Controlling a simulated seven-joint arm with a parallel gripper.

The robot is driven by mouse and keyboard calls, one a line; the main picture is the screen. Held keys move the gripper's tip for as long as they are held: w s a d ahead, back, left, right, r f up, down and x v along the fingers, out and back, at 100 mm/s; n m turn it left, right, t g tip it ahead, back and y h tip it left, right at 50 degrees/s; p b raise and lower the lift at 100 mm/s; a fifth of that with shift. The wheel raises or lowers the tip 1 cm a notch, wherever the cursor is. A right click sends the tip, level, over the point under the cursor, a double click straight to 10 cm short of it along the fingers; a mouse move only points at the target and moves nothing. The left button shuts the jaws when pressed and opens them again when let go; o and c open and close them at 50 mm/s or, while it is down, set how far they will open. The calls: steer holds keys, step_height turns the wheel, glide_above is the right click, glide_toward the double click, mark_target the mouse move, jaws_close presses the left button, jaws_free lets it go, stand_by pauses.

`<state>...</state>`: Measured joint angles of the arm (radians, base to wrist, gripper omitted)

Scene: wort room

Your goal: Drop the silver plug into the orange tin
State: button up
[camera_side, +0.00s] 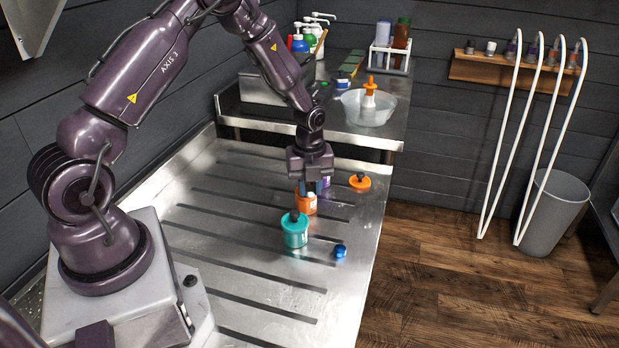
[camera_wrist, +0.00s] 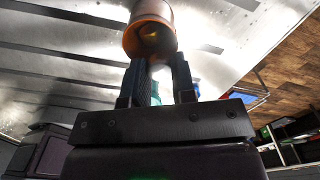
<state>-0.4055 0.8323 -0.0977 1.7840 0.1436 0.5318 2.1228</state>
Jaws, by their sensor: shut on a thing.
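The orange tin (camera_side: 306,204) stands on the steel draining table, just below my gripper (camera_side: 308,187) in the side view. In the wrist view the orange tin (camera_wrist: 150,36) shows its open round mouth, just beyond the fingertips. My gripper (camera_wrist: 159,68) is shut on a small pale, silvery thing, which looks like the silver plug (camera_wrist: 160,76), mostly hidden between the fingers. In the side view the plug is hidden by the fingers. The gripper points down and seems to be over or close beside the tin; I cannot tell whether they touch.
A purple container (camera_side: 325,182) is just behind. An orange lid with a dark knob (camera_side: 360,182) and a blue piece (camera_side: 340,251) lie to the right. The left of the table is clear.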

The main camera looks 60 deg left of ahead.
mark_target(309, 189)
steer(key=o, duration=1)
steer(key=shift+c, duration=0.2)
step_height(309, 189, up, 13)
steer(key=shift+f, duration=0.1)
